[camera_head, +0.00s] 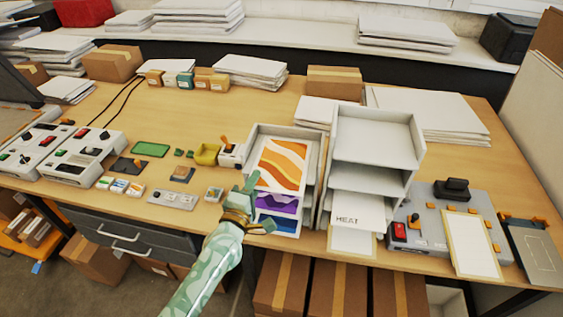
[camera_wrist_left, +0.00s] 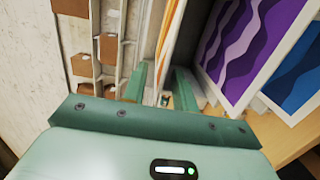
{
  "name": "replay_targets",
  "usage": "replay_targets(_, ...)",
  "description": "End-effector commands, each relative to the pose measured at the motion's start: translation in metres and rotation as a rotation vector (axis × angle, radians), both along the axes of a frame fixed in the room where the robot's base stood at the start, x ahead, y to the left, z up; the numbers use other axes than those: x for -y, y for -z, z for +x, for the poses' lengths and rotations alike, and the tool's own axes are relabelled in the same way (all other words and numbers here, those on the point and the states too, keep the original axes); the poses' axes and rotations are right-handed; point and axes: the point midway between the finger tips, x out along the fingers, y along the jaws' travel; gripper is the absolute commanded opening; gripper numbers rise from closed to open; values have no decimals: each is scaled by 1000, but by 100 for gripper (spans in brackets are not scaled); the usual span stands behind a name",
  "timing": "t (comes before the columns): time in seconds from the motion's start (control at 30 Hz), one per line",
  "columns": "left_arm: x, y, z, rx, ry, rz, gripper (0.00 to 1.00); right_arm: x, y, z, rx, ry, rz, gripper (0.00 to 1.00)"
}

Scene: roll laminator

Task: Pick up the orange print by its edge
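The orange print (camera_head: 282,165), with wavy orange bands, lies in the top of the left tray stack (camera_head: 314,149). Below it are a purple print (camera_head: 277,203) and a blue print (camera_head: 277,222); both also show in the left wrist view, purple (camera_wrist_left: 252,45) and blue (camera_wrist_left: 300,85). My left gripper (camera_head: 250,184) is at the left front edge of the orange print. In the left wrist view its two fingers (camera_wrist_left: 162,86) stand apart. A thin orange and white strip shows beyond and between them; I cannot tell whether they touch it. My right gripper is out of view.
A second tray stack (camera_head: 377,140) stands right of the first, with a sheet marked HEAT (camera_head: 352,212). A grey device (camera_head: 430,240) is farther right. Control boxes (camera_head: 80,160) and small parts lie left. Cardboard boxes (camera_head: 282,285) stand under the table.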

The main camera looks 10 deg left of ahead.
Motion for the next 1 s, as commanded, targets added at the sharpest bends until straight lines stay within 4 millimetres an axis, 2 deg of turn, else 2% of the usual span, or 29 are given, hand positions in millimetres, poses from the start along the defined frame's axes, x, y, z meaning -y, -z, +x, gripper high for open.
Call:
replay_targets(0.23,1,0,3,0,0,-1,28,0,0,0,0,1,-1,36)
replay_targets(0.27,1,0,3,0,0,0,23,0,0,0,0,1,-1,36)
replay_targets(0.33,1,0,3,0,0,0,3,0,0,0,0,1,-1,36)
replay_targets(0.37,1,0,3,0,0,0,0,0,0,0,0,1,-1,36)
replay_targets(0.77,1,-2,3,0,0,-1,0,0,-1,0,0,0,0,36)
replay_targets(0.87,1,-10,3,1,0,-3,0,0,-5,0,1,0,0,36)
replay_targets(1.0,1,-33,3,1,-2,-4,0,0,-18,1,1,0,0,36)
